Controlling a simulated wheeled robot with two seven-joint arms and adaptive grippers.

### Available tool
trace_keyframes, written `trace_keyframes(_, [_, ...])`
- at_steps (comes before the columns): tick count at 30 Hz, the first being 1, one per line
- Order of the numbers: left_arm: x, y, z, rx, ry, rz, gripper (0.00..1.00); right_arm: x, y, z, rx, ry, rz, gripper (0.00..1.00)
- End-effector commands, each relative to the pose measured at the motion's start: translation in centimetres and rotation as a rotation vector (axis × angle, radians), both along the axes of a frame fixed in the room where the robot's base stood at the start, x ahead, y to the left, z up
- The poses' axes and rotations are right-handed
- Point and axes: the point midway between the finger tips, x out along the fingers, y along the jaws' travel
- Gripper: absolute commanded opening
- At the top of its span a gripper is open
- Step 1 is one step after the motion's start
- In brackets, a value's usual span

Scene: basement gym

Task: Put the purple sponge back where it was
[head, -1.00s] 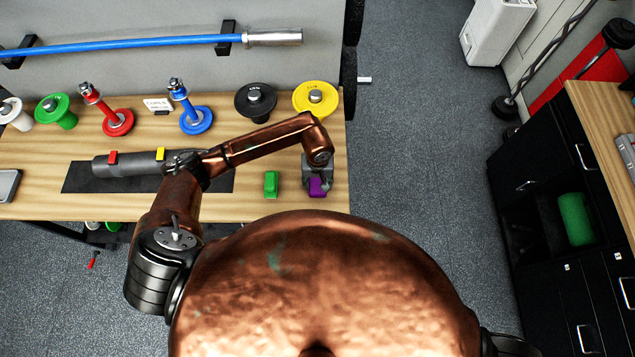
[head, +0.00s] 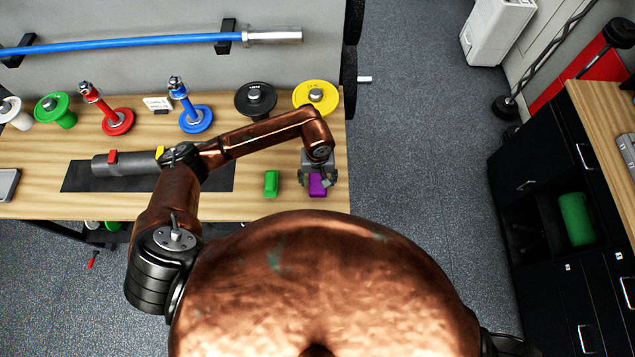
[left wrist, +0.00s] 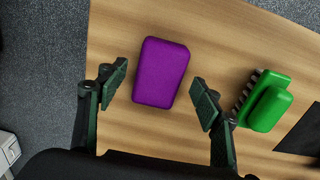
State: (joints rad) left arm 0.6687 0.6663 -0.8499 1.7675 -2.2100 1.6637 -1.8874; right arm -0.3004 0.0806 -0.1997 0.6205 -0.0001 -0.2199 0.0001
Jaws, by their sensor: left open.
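The purple sponge (head: 317,186) lies on the wooden bench top near its right front corner. It also shows in the left wrist view (left wrist: 161,73), flat on the wood. My left gripper (head: 318,180) is just above it, and in the left wrist view my left gripper (left wrist: 160,92) has its fingers spread, one on each side of the sponge with gaps between. It holds nothing. My right gripper does not show.
A green brush (head: 271,184) lies just left of the sponge, close to one finger. A dark mat (head: 85,180) with a grey bar (head: 128,163) is further left. Coloured weight plates stand along the back, including a yellow one (head: 316,97). The bench's right edge is close.

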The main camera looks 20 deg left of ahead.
Motion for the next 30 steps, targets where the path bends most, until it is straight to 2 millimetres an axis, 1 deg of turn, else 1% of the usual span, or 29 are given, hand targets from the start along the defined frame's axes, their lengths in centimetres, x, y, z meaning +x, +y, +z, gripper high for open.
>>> trace_keyframes(1, [0.2,0.0,1.0,0.002,-0.006,-0.002,0.60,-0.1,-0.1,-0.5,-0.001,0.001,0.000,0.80])
trace_keyframes(6, [0.1,0.0,4.7,0.002,-0.006,-0.002,0.60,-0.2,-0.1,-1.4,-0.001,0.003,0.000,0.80])
trace_keyframes(9, [0.1,0.0,6.5,0.002,-0.003,-0.001,0.60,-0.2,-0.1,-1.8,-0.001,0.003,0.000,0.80])
trace_keyframes(14, [0.0,0.0,8.7,0.002,-0.002,0.000,0.60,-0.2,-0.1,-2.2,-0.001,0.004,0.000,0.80])
trace_keyframes(19, [-0.1,0.0,9.5,0.001,0.001,0.000,0.60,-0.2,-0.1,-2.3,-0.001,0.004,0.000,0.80])
trace_keyframes(30, [-0.2,-0.1,9.5,-0.004,0.003,0.001,0.60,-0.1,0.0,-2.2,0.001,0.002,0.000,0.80])
